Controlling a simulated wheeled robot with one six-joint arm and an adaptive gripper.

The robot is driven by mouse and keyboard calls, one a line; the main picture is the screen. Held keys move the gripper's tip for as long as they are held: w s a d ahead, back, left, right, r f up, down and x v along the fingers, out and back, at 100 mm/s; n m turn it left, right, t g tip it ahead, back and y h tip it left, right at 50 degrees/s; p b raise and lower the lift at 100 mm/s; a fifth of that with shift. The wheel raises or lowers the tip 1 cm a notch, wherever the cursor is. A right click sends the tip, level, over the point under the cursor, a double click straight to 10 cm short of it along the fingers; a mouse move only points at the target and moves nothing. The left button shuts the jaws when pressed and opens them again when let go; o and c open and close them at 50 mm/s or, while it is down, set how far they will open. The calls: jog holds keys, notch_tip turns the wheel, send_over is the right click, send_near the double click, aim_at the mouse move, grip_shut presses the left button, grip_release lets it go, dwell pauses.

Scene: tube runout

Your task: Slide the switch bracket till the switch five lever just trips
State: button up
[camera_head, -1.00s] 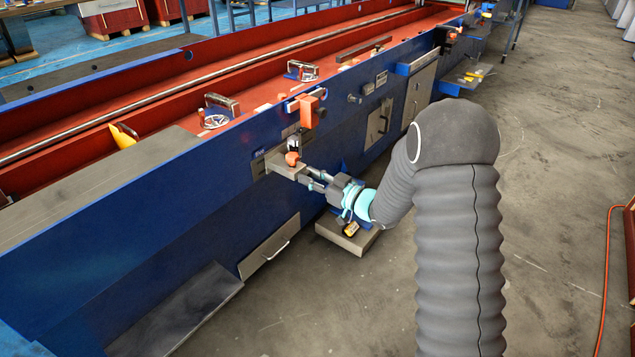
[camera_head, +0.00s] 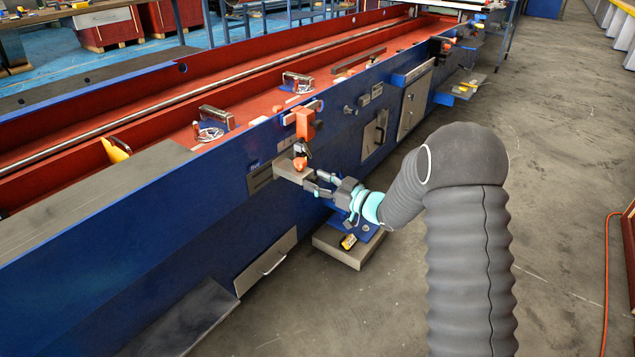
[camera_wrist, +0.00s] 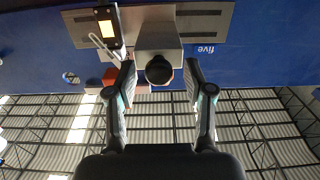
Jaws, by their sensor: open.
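The switch bracket is a grey block (camera_head: 290,174) standing out from a slotted plate (camera_head: 259,178) on the blue machine side. In the wrist view the block (camera_wrist: 158,38) has a dark round knob (camera_wrist: 158,70) at its end, and the plate (camera_wrist: 205,22) has slots on both sides. The upside-down word "five" is beside it. My gripper (camera_head: 318,187) also shows in the head view.
An orange block (camera_head: 306,125) hangs on the machine edge above the bracket. A handled panel (camera_head: 375,138) is to the right and a drawer (camera_head: 266,262) below. The floor to the right is mostly clear.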

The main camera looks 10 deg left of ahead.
jog(key=v, duration=1.2)
